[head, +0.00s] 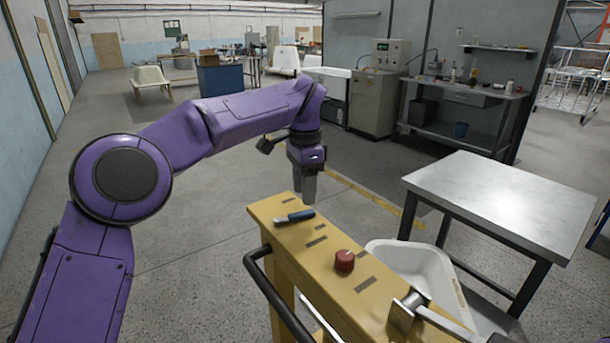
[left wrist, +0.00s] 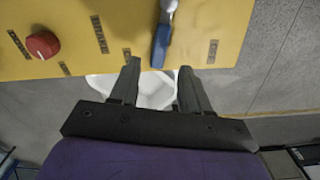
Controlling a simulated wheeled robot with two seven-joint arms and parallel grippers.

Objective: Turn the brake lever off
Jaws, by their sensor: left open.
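A yellow panel (head: 318,256) carries a small lever with a blue handle and metal end (head: 294,217) near its far end. My left gripper (head: 304,192) points down near the panel's far end, open and empty. In the left wrist view, the blue handle (left wrist: 161,45) lines up with the gap between the fingertips (left wrist: 159,72), apart from them.
A white tub shell (head: 420,262) sits right beside the panel. A metal-topped table (head: 490,195) stands to the right. A black rail (head: 268,285) runs along the panel's near side. Open floor lies to the left and beyond; workbenches and cabinets stand farther back.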

